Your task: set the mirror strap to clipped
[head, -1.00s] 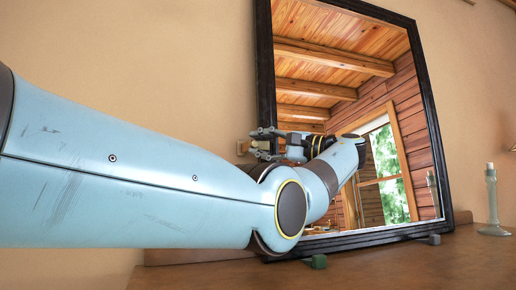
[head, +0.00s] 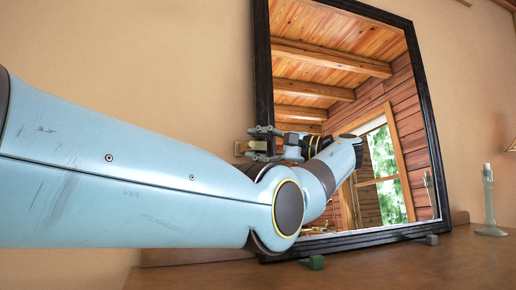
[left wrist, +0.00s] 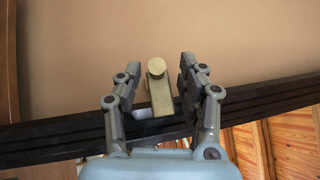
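The mirror (head: 345,120) has a black frame and leans against the wall on a wooden top. The mirror strap is a small brass-coloured piece (head: 239,148) at the frame's left edge, partly hidden by my gripper. In the left wrist view the strap (left wrist: 161,98) is a narrow bar with a round knob at its far end, reaching over the black frame (left wrist: 60,136) towards the wall. My left gripper (head: 264,143) is open at that edge. In the left wrist view its fingers (left wrist: 158,76) stand on either side of the strap, the right one closer. Contact cannot be told. My right gripper is not in view.
A pale candlestick (head: 488,205) stands right of the mirror. A green block (head: 315,262) and a grey block (head: 432,240) sit at the mirror's foot. The wooden top (head: 410,268) is clear in front. My left arm covers much of the left side.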

